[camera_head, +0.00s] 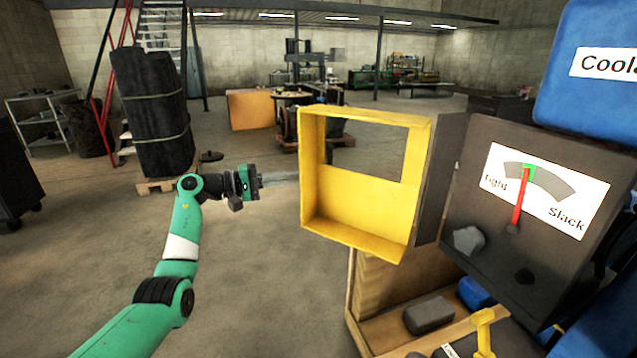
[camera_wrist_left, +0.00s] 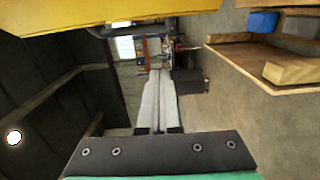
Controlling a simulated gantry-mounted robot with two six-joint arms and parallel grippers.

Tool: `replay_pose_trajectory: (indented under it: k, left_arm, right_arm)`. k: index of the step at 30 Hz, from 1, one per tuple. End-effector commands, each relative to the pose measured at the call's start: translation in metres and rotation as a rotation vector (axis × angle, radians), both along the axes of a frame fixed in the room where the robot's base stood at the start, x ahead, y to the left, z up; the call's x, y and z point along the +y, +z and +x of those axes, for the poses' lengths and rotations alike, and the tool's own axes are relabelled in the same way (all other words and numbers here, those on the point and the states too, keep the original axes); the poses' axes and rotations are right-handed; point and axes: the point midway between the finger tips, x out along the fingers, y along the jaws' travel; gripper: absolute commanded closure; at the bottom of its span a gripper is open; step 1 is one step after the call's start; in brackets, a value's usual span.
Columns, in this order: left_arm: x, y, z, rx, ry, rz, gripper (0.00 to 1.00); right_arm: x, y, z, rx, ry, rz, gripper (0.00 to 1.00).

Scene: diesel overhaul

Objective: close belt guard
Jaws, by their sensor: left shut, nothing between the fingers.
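The belt guard (camera_head: 360,210) is a yellow box-like frame with an opening in its upper part. In the head view it stands out to the left of a dark grey housing (camera_head: 432,180), its right side next to it. In the left wrist view a yellow surface, likely the guard (camera_wrist_left: 90,14), fills the top edge. My left gripper (camera_head: 296,178) is shut and empty, its fingers pointing right at the guard's left side. I cannot tell whether the fingertips touch it. The fingers also show together in the wrist view (camera_wrist_left: 158,80). My right gripper is not in view.
A dark panel with a tight-to-slack gauge (camera_head: 545,190) stands right of the guard, its red needle near the green mark. A blue coolant tank (camera_head: 590,100) is above it.

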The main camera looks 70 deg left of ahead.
Motion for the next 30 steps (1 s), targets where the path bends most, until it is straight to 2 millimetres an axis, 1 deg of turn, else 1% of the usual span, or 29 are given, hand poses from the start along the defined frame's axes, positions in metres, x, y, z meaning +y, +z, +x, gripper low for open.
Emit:
replay_pose_trajectory:
  k: [5,12,18,19,30]
  left_arm:
    - [-0.005,-0.002,0.024,-0.001,-0.004,-0.001,1.0]
    - [-0.01,-0.001,0.069,-0.003,-0.004,-0.001,1.0]
    - [-0.014,-0.001,0.098,-0.003,-0.003,-0.002,1.0]
    - [-0.015,-0.001,0.098,-0.004,-0.002,-0.001,1.0]
    - [-0.034,-0.001,0.075,-0.005,-0.001,0.001,1.0]
  right_arm:
    - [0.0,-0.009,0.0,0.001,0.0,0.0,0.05]
    - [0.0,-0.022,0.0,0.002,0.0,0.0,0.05]
    - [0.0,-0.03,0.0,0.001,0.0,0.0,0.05]
    - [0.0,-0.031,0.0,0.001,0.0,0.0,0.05]
    - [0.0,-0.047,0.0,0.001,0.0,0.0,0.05]
